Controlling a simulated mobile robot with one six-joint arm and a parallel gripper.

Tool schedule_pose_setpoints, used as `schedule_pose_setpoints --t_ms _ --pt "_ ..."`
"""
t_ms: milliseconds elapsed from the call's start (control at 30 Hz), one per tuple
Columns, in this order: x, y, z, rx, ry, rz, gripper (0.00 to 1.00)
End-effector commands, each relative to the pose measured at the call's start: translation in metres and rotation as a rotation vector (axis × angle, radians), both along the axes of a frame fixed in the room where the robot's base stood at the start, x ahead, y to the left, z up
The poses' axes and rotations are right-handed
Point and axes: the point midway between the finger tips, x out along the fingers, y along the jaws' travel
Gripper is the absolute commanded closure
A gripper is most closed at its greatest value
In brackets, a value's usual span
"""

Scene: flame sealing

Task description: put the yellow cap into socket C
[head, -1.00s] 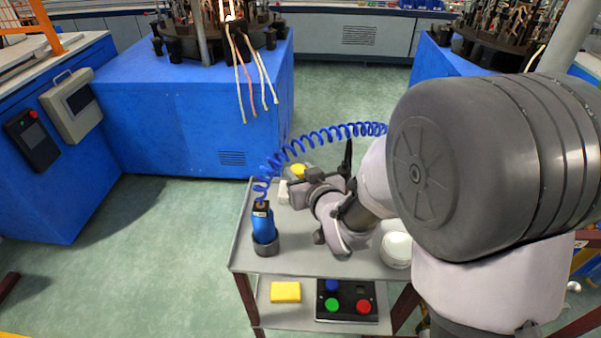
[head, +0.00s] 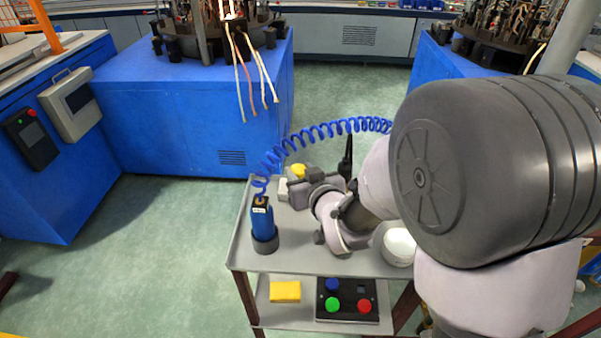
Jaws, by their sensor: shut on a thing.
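The yellow cap (head: 298,170) shows at the far end of my gripper (head: 300,178), over the back left part of the cart's top. My gripper is shut on the cap; its fingers are mostly hidden behind the wrist. A pale block (head: 283,190) stands beside the gripper on its left, partly hidden. I cannot make out socket C or any socket label in this view.
On the grey cart top (head: 300,255) stand a blue tool in a dark holder (head: 263,225), with a coiled blue hose (head: 300,138), and a white round container (head: 398,247). The lower shelf holds a yellow block (head: 285,291) and a button box (head: 347,300). Blue machines (head: 190,110) stand behind.

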Motion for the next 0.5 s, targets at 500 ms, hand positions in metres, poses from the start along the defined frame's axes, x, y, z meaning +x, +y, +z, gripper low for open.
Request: schedule_pose_setpoints --t_ms 500 --pt "0.0001 0.0 -0.0062 0.0 -0.001 0.0 1.0"
